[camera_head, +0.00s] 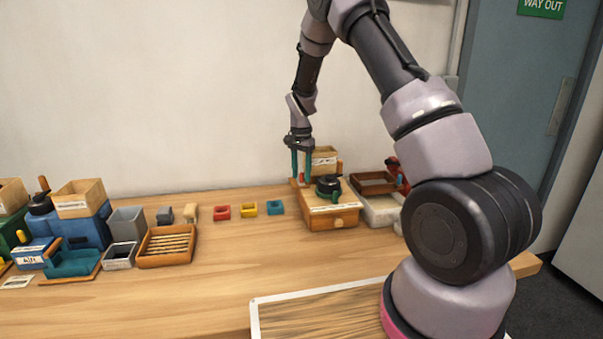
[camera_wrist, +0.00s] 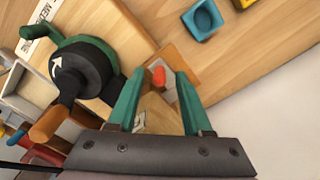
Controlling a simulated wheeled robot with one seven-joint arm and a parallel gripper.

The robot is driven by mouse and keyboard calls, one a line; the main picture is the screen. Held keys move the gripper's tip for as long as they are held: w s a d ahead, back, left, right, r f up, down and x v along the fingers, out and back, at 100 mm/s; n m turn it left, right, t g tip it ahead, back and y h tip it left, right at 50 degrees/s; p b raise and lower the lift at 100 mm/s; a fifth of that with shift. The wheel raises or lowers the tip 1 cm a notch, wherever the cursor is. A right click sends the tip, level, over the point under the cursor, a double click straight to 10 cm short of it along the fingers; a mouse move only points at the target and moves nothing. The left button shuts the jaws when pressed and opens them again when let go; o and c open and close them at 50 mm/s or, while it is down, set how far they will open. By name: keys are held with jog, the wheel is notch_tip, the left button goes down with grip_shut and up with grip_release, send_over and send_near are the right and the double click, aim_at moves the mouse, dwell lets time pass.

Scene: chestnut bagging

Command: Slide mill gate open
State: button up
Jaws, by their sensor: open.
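The wooden mill (camera_head: 333,213) stands at the right of the bench, with a black and green grinder head (camera_head: 328,185) on top. In the wrist view the grinder head (camera_wrist: 85,68) with a white arrow is at upper left. A small orange-red tab (camera_wrist: 158,76) on a grey plate (camera_wrist: 166,88) lies ahead of the fingertips; it looks like the mill gate, but its opening is hidden. My gripper (camera_head: 301,178) points down at the mill's back left. Its teal fingers (camera_wrist: 156,78) are apart, with the tab seen between them; contact cannot be told.
A wooden box (camera_head: 322,155) stands behind the mill, and a brown tray (camera_head: 374,183) to its right. Red (camera_head: 222,212), yellow (camera_head: 248,208) and blue (camera_head: 276,207) small trays line up to the left. The front middle of the bench is clear.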

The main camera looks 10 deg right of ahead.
jog(key=shift+c, duration=0.3)
grip_shut()
